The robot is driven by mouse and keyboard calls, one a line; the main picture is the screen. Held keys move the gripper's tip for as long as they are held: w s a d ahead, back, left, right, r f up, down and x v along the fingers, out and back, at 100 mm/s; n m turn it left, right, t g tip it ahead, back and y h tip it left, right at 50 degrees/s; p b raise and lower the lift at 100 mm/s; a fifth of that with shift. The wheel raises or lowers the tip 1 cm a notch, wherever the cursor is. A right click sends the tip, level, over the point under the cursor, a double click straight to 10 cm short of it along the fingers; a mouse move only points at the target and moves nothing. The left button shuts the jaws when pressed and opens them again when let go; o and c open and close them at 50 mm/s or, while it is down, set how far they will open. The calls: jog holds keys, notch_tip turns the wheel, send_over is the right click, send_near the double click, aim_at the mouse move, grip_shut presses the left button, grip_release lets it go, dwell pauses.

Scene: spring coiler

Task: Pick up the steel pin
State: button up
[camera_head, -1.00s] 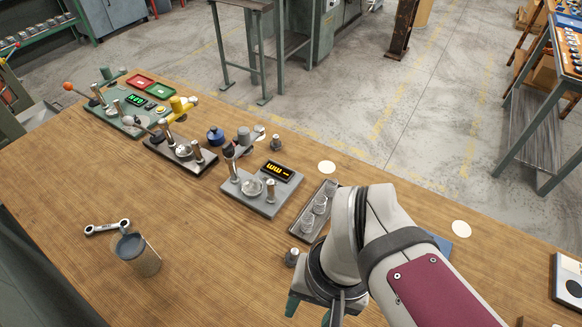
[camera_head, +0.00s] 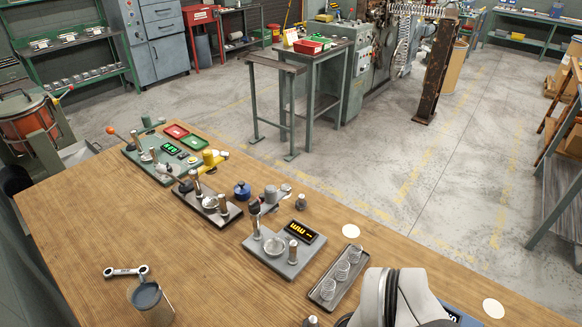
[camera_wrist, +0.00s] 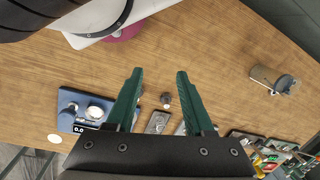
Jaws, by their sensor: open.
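A small upright steel piece, which looks like the steel pin (camera_head: 312,321), stands on the wooden table at the bottom edge of the head view, partly cut off. In the head view only my arm shows, at the bottom right; the fingers are out of frame.
A tray of springs (camera_head: 338,275) lies near the pin, with a grey fixture (camera_head: 284,250) to its left. A cup (camera_head: 151,303) and a wrench (camera_head: 126,271) are at the left front. A blue scale (camera_wrist: 85,108) shows in the wrist view. The table's left front is mostly bare.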

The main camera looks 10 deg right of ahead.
jog(key=shift+o, duration=0.6)
jog(key=m+t, duration=1.4)
jog(key=m, duration=1.5)
send_near(302, 199)
jog(key=x, duration=0.9)
jog(key=shift+s+r, duration=0.1)
grip_shut()
